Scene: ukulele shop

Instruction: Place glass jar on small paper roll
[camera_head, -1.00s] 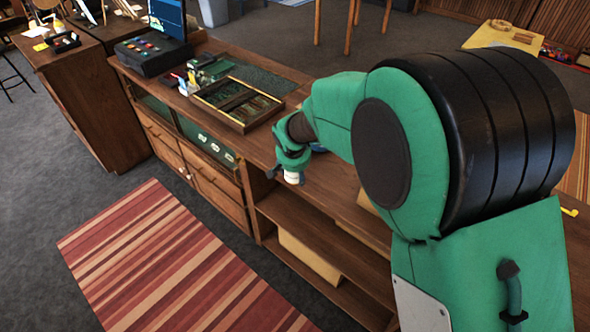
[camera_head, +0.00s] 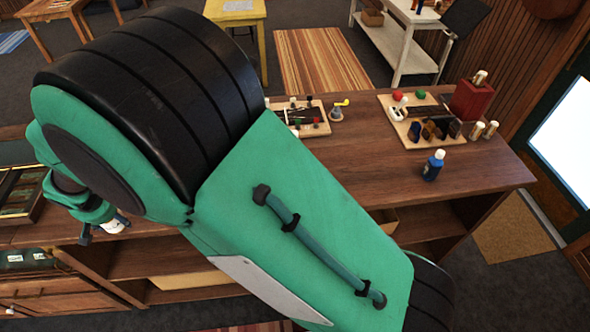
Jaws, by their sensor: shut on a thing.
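My gripper (camera_head: 102,229) is at the lower left, partly hidden behind my arm. It is shut on a small whitish thing (camera_head: 114,227), which looks like the glass jar; only part of it shows, above the counter's front edge. Two small pale cylinders stand side by side at the right end of the counter: a shorter one (camera_head: 477,130) and another (camera_head: 491,129). One of them may be the small paper roll, but I cannot tell which. My gripper is far to their left.
The wooden counter (camera_head: 370,165) has clear room in its middle. A blue bottle (camera_head: 432,167) stands near the front edge. Boards with small items (camera_head: 455,139) and (camera_head: 318,129) lie behind, with a red box (camera_head: 472,101) at the back right. My arm hides much of the left.

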